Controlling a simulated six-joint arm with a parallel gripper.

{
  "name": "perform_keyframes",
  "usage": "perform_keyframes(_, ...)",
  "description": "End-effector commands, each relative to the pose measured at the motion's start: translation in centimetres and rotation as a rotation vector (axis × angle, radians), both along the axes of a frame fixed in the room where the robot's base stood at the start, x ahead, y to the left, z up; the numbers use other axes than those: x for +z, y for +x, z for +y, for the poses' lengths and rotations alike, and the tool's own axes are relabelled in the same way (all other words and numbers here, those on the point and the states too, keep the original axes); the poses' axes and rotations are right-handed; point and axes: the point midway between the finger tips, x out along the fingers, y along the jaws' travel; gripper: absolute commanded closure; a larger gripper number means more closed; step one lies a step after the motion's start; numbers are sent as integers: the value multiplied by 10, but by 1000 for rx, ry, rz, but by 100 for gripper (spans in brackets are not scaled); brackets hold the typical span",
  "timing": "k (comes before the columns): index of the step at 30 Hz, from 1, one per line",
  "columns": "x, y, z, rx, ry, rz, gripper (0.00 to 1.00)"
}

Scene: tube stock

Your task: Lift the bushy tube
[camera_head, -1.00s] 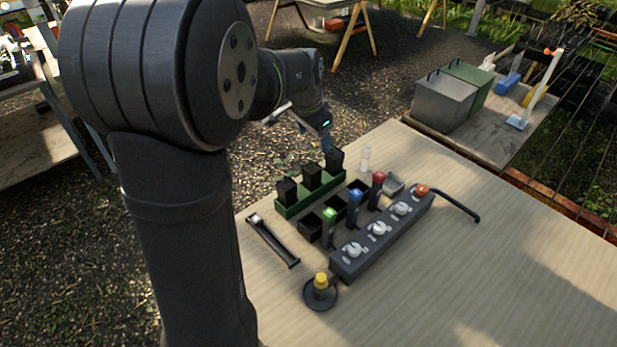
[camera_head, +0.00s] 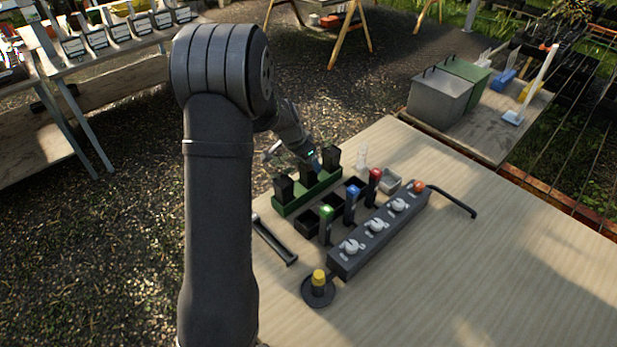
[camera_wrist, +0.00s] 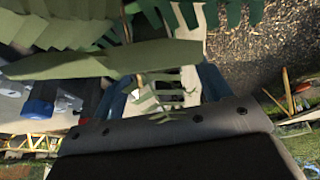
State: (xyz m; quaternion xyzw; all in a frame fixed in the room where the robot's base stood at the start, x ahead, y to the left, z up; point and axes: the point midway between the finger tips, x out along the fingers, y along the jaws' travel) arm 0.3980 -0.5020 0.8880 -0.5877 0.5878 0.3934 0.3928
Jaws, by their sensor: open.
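My gripper (camera_wrist: 163,95) is open in the wrist view, its two blue-grey fingers spread. Large green leaves (camera_wrist: 100,62) fill the top and left of that view, close to the camera, and smaller leaf sprigs show between the fingers; which tube they belong to cannot be told. In the head view a green rack (camera_head: 318,192) holds black square tubes: a left one (camera_head: 283,188), a middle one (camera_head: 307,178) and a right one (camera_head: 334,158). My gripper end (camera_head: 312,160) is just behind the middle one. No foliage can be made out on these tubes in the head view.
A clear tube (camera_head: 362,157) stands behind. The table's right side is clear.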

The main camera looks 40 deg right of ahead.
Motion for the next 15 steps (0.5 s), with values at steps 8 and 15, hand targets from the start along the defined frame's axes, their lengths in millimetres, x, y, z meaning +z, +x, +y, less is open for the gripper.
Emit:
perform_keyframes(8,-16,-1,-4,-1,1,2,29)
perform_keyframes(15,-50,-3,-12,0,0,0,29)
